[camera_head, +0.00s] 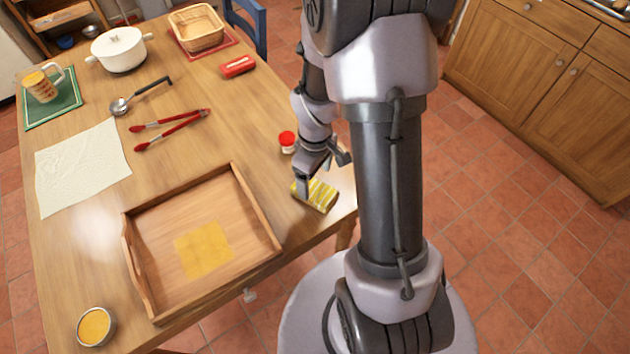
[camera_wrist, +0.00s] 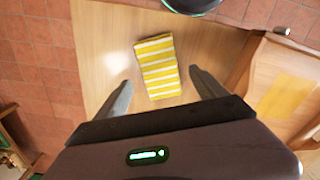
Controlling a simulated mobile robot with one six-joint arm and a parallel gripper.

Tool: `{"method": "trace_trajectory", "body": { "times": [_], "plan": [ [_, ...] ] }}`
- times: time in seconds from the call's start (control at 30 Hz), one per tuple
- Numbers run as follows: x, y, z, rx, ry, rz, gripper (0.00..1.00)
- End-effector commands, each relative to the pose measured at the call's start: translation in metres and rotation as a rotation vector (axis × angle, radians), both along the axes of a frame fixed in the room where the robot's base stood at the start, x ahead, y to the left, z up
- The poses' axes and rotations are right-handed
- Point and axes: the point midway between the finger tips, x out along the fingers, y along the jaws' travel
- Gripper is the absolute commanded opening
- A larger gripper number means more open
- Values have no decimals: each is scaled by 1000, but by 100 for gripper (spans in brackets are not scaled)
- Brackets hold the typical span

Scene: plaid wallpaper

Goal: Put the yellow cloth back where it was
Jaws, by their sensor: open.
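A folded yellow cloth with white stripes (camera_head: 319,196) lies on the wooden table near its right edge, to the right of the wooden tray. In the wrist view the cloth (camera_wrist: 157,67) lies flat, ahead of and between my two fingers. My gripper (camera_head: 318,172) is above the cloth in the head view. In the wrist view my gripper (camera_wrist: 160,92) has its fingers wide apart, with nothing held between them. The wooden tray (camera_head: 157,290) has a yellow square patch (camera_head: 203,250) on its floor. The patch also shows in the wrist view (camera_wrist: 287,95).
A red-lidded jar (camera_head: 287,143) stands close behind my gripper. Red tongs (camera_head: 172,128), a ladle (camera_head: 141,95), a white cloth (camera_head: 83,165), a white pot (camera_head: 119,50) and a red object (camera_head: 237,66) are farther back. A round tin (camera_head: 95,326) stands at the front left.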

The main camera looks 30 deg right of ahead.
Motion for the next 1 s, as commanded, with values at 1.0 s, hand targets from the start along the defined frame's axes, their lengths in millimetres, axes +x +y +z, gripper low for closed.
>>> {"method": "trace_trajectory", "body": {
  "times": [1.0],
  "plan": [
    [-112, 147, 291, 376, -411, -790, 81]
  ]
}}
